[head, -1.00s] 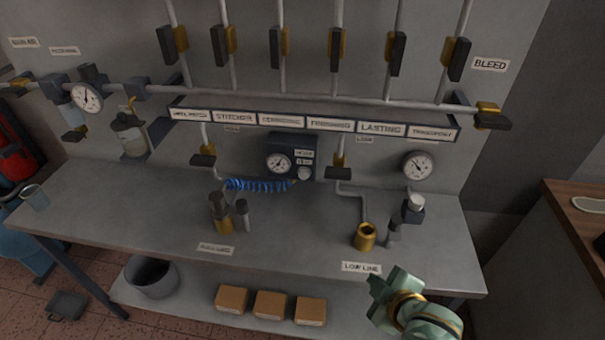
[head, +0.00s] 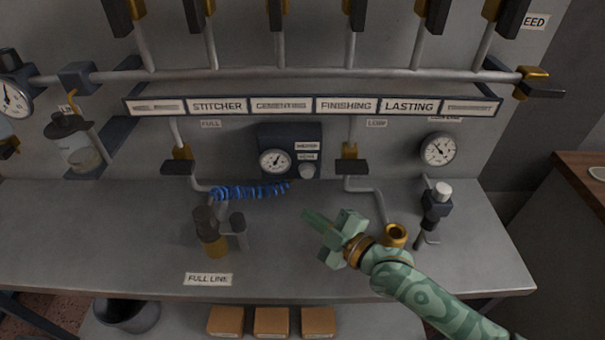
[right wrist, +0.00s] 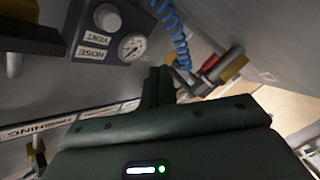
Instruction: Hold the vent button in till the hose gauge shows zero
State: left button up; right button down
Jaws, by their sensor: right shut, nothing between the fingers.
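The vent button (head: 307,171) is a pale round knob at the lower right of a dark wall box (head: 308,136). It also shows in the right wrist view (right wrist: 107,17), beside the VENT and HOSE labels. The hose gauge (head: 274,161), a small white dial, sits left of the button; it also shows in the right wrist view (right wrist: 132,46). Its needle is too small to read surely. My right gripper (head: 309,216) is shut and empty, over the bench in front of the box, apart from the button. My left gripper is not in view.
A blue coiled hose (head: 250,191) runs left from below the box to a brass-and-dark fitting (head: 211,235). A brass cup (head: 396,236) and a white-topped fitting (head: 437,202) stand at the right. Valve handles (head: 349,165) project from the wall. The bench front (head: 290,275) is clear.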

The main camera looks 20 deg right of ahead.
aim_at(307, 172)
jog(key=shift+w+d, duration=0.1)
jog(key=shift+w, duration=0.15)
jog(key=w+b, duration=0.1)
jog(key=w, duration=0.1)
jog(key=w+d+b, duration=0.1)
jog(key=w+b, duration=0.2)
jog(key=w, duration=0.1)
jog(key=shift+w+d+f, duration=0.1)
jog(key=shift+d+f, duration=0.1)
jog(key=shift+d, duration=0.2)
jog(key=shift+w+d+r+b, duration=0.1)
jog(key=shift+w+d+b, duration=0.1)
jog(key=shift+w, duration=0.2)
jog(key=shift+w+d+r+b, duration=0.1)
jog(key=shift+w+b, duration=0.1)
jog(key=shift+w, duration=0.2)
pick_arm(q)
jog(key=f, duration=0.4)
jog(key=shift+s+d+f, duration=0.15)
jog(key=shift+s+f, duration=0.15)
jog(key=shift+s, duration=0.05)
pick_arm(e)
jog(key=shift+w, duration=0.1)
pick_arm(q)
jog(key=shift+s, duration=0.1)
pick_arm(e)
jog(key=shift+w, duration=0.1)
jog(key=shift+w+d, duration=0.1)
jog(key=shift+w, duration=0.15)
